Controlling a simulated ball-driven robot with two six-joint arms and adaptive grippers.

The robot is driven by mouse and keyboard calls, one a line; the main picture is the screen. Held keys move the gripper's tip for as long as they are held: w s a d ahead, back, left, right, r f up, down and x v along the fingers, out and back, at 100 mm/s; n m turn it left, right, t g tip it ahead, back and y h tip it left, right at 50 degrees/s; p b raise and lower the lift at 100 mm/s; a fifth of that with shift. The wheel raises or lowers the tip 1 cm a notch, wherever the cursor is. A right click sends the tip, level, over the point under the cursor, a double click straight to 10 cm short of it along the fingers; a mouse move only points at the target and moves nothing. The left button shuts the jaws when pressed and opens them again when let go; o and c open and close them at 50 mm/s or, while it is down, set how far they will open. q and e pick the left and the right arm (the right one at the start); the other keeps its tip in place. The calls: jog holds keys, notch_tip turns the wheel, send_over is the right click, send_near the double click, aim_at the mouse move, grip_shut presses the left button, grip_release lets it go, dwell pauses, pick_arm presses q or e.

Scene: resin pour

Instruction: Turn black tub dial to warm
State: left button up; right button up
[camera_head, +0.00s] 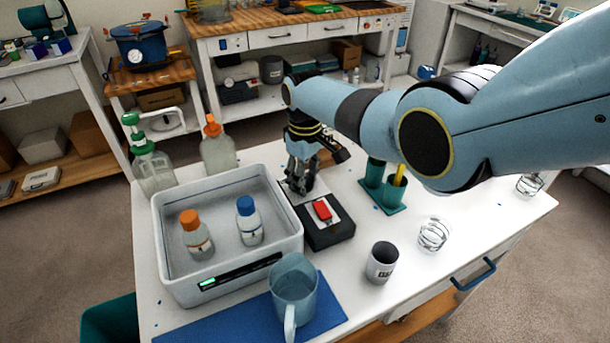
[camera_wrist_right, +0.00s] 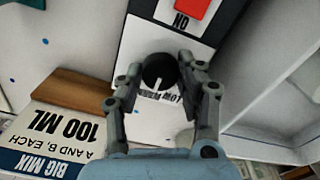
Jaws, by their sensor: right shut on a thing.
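The black dial (camera_wrist_right: 158,71) is a round knob with a white pointer mark on a white panel (camera_wrist_right: 150,40). In the right wrist view the pointer faces roughly down the picture, toward upside-down lettering that is partly hidden; I read "LOW" at its right. My right gripper (camera_wrist_right: 160,68) has its fingers on either side of the dial and is shut on it. In the head view my right gripper (camera_head: 300,188) reaches down beside the tub (camera_head: 170,255), behind the black box with a red switch (camera_head: 322,210), and hides the dial. My left gripper is not in view.
The tub holds an orange-capped bottle (camera_head: 196,238) and a blue-capped bottle (camera_head: 249,222). A clear jug (camera_head: 293,290), a grey cup (camera_head: 381,262), a glass (camera_head: 433,235) and green holders (camera_head: 383,190) stand nearby. A labelled box (camera_wrist_right: 70,125) lies close to the gripper.

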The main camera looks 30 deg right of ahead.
dwell(0.5)
jog(key=o, duration=1.2)
jog(key=shift+c, duration=0.2)
jog(key=shift+r, duration=0.1)
notch_tip(320, 180, up, 12)
jog(key=shift+f, duration=0.2)
